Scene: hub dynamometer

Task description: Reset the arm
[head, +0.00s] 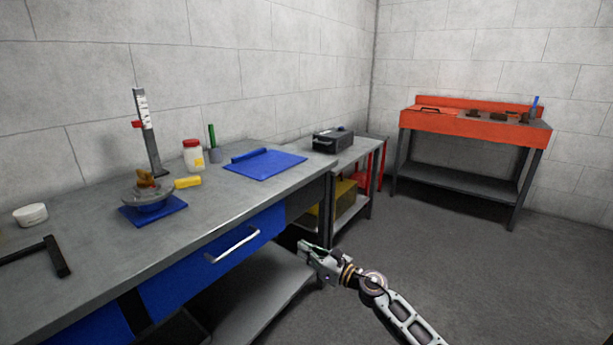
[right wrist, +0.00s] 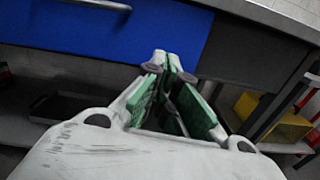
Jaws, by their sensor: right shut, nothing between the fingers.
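My right gripper (head: 308,250) is shut and empty. It hangs in the air in front of the workbench (head: 240,208), near the right end of the blue drawer (head: 215,262). In the right wrist view its green-padded fingers (right wrist: 168,66) meet at the tips, with the blue drawer front behind them. On the bench, a grey round hub (head: 150,192) sits on a blue pad (head: 179,204). An upright scale post (head: 149,140) with a red pointer (head: 137,124) stands behind the hub. My left gripper is not in view.
The bench also holds a yellow block (head: 188,182), a white jar with red lid (head: 193,158), a blue mat (head: 265,165), a white round container (head: 30,214) and a black bar (head: 55,256). A black case (head: 333,140) and red table (head: 460,124) stand beyond. The right floor is clear.

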